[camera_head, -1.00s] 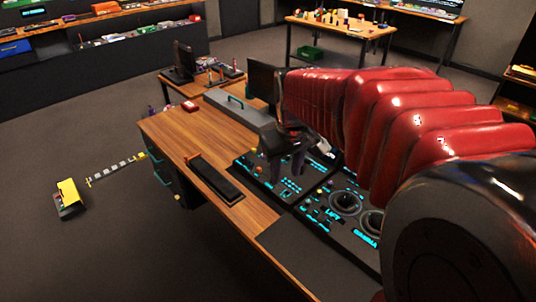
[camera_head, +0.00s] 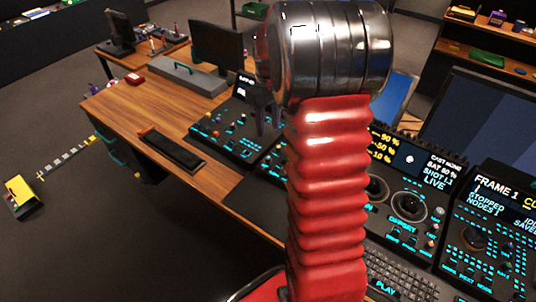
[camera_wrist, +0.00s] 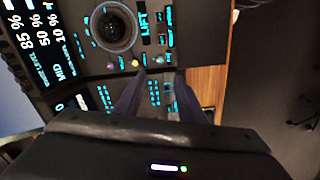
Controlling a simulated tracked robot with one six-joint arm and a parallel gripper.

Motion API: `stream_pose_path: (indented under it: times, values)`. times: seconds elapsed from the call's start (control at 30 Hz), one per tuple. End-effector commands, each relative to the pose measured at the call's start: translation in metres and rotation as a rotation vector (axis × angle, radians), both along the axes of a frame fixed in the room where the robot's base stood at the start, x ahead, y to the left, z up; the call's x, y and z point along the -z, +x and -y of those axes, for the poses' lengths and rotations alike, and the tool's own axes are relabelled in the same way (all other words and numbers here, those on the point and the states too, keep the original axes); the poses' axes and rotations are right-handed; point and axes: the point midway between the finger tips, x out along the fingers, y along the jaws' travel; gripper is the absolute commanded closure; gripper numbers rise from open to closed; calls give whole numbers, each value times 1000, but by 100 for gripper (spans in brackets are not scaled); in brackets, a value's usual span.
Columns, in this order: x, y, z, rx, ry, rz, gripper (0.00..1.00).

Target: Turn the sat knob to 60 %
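The trackball panel shows a screen (camera_head: 418,160) with a line that looks like "SAT 50 %", small and hard to read. A trackball in a dark ring (camera_head: 408,205) sits below it; a ringed trackball labelled LIFT (camera_wrist: 113,27) shows in the wrist view. Small coloured knobs, one yellow (camera_wrist: 136,63), lie near that ring; I cannot tell which is the sat knob, and my arm hides part of the panel. My gripper (camera_head: 269,130) hangs over the desk's left-hand panels. In the wrist view its two fingers (camera_wrist: 160,74) are apart with nothing held between them.
A keyboard (camera_head: 400,278) lies at the panel's front. Another console (camera_head: 490,235) with a screen stands at right. A monitor (camera_head: 216,50) and a grey case (camera_head: 187,75) stand behind the left end. The wooden desk top (camera_head: 125,108) has bare room at left.

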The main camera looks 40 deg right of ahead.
Motion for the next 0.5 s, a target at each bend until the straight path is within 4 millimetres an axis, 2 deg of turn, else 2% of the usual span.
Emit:
stream_pose_path:
  times: [0.27, 0.5]
  values:
    - [4, 0, -1, 0, 1, -1, 64]
    - [28, -1, -1, 0, 2, -3, 64]
